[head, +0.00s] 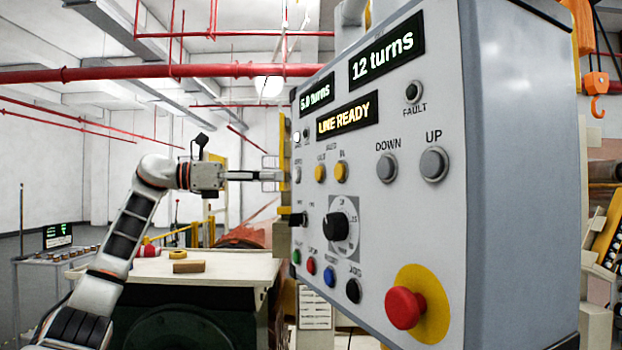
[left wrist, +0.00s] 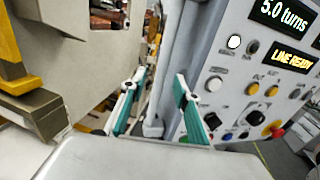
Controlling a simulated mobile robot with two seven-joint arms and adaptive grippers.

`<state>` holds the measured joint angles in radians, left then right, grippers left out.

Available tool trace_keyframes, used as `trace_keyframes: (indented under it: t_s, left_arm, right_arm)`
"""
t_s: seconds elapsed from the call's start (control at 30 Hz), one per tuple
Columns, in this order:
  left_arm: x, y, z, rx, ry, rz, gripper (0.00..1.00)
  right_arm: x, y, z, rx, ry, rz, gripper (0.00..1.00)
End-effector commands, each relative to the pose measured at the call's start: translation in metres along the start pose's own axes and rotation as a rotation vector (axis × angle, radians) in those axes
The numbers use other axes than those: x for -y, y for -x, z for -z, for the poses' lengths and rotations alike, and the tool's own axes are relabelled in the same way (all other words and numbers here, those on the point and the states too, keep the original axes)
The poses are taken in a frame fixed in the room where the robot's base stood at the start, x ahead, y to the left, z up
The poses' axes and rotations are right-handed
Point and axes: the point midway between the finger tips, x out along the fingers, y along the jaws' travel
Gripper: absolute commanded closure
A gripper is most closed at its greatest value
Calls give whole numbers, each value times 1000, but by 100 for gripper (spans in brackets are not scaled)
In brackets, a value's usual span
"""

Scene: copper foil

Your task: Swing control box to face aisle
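The control box (head: 425,240) is a large grey cabinet filling the right half of the head view. Its panel, with displays, buttons and a red emergency stop, is seen obliquely. My left gripper (head: 270,176) is level at the panel's far left edge. In the left wrist view, its two teal-backed fingers (left wrist: 158,104) are apart, with a gap between them. The box (left wrist: 232,92) stands at the right there, with the right finger overlapping its left edge. I cannot tell whether the fingers touch it. My right gripper is not in view.
A worktable (head: 215,268) with a small wooden block (head: 189,267) stands below my left arm. An instrument cart (head: 45,285) is at far left. An orange hook (head: 596,95) hangs at far right. Red pipes (head: 150,73) run overhead.

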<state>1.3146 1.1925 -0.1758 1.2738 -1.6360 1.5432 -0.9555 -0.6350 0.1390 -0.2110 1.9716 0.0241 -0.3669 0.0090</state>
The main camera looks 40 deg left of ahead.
Motion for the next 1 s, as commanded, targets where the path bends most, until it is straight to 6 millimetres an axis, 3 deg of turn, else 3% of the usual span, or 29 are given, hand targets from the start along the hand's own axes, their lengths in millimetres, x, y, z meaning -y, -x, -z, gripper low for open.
trace_keyframes:
  t_s: [0.23, 0.5, 0.87, 1.0]
  left_arm:
    - [2, -36, -1, 1, 0, 5, 69]
    - [1, -69, -1, 0, 1, 3, 69]
    - [1, -75, 0, -1, 1, 1, 69]
    - [1, -75, 0, -1, 1, 1, 100]
  right_arm:
    - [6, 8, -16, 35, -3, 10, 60]
    - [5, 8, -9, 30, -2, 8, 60]
    - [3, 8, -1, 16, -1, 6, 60]
    - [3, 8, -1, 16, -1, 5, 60]
